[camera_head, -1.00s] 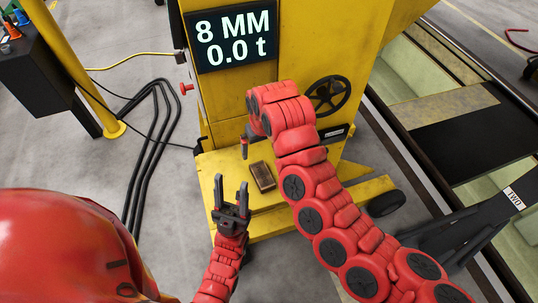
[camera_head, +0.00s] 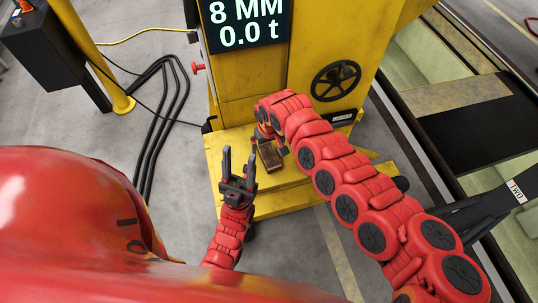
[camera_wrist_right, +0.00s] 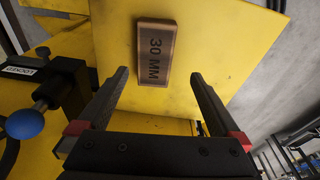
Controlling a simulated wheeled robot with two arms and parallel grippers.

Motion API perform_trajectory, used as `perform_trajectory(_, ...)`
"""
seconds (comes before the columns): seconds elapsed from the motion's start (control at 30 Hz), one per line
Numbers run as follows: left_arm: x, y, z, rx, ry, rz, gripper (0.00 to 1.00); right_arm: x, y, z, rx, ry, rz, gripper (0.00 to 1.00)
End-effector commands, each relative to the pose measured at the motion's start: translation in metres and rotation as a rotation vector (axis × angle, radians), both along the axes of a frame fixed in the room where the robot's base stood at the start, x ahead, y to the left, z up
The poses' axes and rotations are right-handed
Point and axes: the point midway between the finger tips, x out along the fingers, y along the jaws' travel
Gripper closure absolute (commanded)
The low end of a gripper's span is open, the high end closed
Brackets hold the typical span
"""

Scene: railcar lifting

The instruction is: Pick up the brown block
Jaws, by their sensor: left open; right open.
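The brown block (camera_head: 269,157) lies on the yellow ledge of the machine. In the right wrist view the block (camera_wrist_right: 155,53) shows its top, marked "30 MM". My right gripper (camera_head: 269,143) is over the far end of the block, partly hidden by its own arm. In the right wrist view its open fingers (camera_wrist_right: 158,76) point at the block, which lies just beyond the tips, between their lines. Nothing is between the fingers. My left gripper (camera_head: 240,166) is open and empty, to the left of the block in the head view.
The yellow machine (camera_head: 240,85) with a display reading "8 MM 0.0 t" and a black handwheel (camera_head: 335,81) rises behind the ledge (camera_head: 285,195). A blue-knobbed lever (camera_wrist_right: 25,124) is at the left in the right wrist view. Black cables (camera_head: 165,115) lie on the floor at left.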

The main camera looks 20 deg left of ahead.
Motion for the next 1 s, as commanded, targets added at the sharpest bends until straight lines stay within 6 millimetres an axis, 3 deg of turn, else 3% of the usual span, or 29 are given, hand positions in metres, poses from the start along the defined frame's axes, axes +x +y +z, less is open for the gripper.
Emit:
perform_trajectory(0.27, 0.0, 0.0, 0.01, 0.0, 0.0, 0.0, 0.5, 0.001, -0.001, -0.013, -0.002, 0.001, 0.002, 0.0)
perform_trajectory(0.43, 0.0, 0.0, 0.021, 0.0, 0.0, 0.0, 0.5, 0.004, -0.004, -0.033, -0.003, 0.0, 0.003, 0.0)
perform_trajectory(0.6, 0.0, 0.0, 0.015, 0.0, 0.0, 0.0, 0.5, 0.007, -0.003, -0.053, -0.001, -0.002, 0.003, 0.0)
perform_trajectory(0.97, 0.0, 0.0, 0.015, 0.0, 0.0, 0.0, 0.5, 0.008, -0.003, -0.059, -0.001, -0.002, 0.0, 0.0)
perform_trajectory(1.0, 0.0, 0.0, 0.015, 0.0, 0.0, 0.0, 0.5, 0.008, -0.003, -0.059, -0.001, -0.002, 0.0, 0.04)
